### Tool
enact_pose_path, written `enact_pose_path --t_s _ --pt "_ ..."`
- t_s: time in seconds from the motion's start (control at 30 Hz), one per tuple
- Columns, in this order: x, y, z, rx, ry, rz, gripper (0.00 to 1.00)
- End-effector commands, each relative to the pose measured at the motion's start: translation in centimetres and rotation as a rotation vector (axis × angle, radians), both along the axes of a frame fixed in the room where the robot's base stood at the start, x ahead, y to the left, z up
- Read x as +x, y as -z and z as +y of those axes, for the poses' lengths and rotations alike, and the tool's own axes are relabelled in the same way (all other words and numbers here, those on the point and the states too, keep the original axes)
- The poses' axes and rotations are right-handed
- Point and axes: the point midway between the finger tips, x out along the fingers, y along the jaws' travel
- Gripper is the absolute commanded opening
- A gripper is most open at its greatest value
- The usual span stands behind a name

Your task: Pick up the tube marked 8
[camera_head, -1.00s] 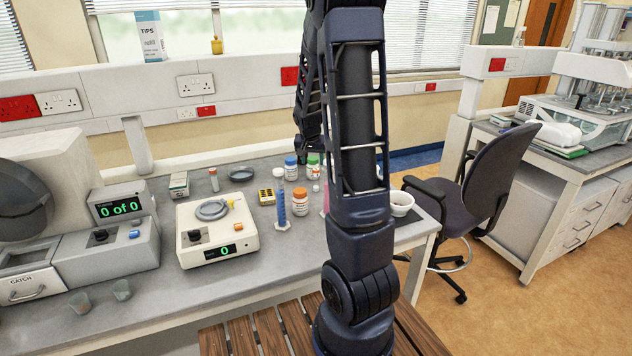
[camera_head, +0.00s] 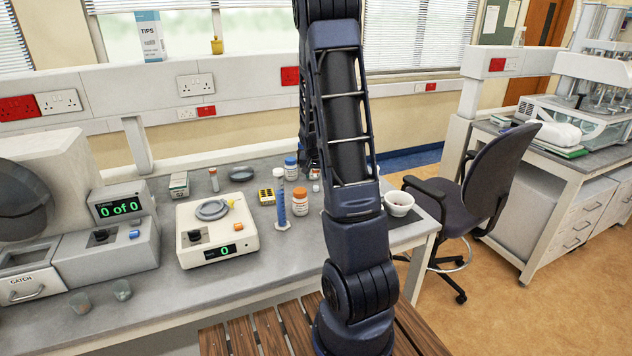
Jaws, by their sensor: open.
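No tube with a readable 8 shows. A small capped tube (camera_head: 213,180) stands upright towards the back of the bench, and any marking on it is too small to read. A tall blue cylinder (camera_head: 281,207) stands near the middle of the bench. My gripper does not show; my upper arm fills the centre, and my forearm comes down behind it over the back of the bench, its end hidden.
A cream balance (camera_head: 217,247) reading 0 carries a grey dish. A counting machine (camera_head: 110,245) reads "0 of 0". Near my arm stand an orange bottle (camera_head: 299,201), a blue-capped bottle (camera_head: 291,169), a yellow box (camera_head: 266,196) and a white mortar (camera_head: 399,203). Two small cups stand front left.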

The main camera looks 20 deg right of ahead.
Motion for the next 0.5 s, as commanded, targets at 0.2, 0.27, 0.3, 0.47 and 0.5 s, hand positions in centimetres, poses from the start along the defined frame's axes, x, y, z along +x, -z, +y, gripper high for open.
enact_pose_path --t_s 0.2,0.27,0.3,0.47,0.5 --pt "0.6 1.9 -0.4 0.000 0.000 0.001 0.52" --pt "0.7 1.9 -0.4 0.000 0.000 0.000 0.52" --pt "0.7 1.9 -0.4 0.000 0.000 0.000 0.52" --pt "0.7 1.9 -0.4 0.000 0.000 0.000 0.45" --pt "0.7 1.9 -0.4 0.000 0.000 0.000 0.37"
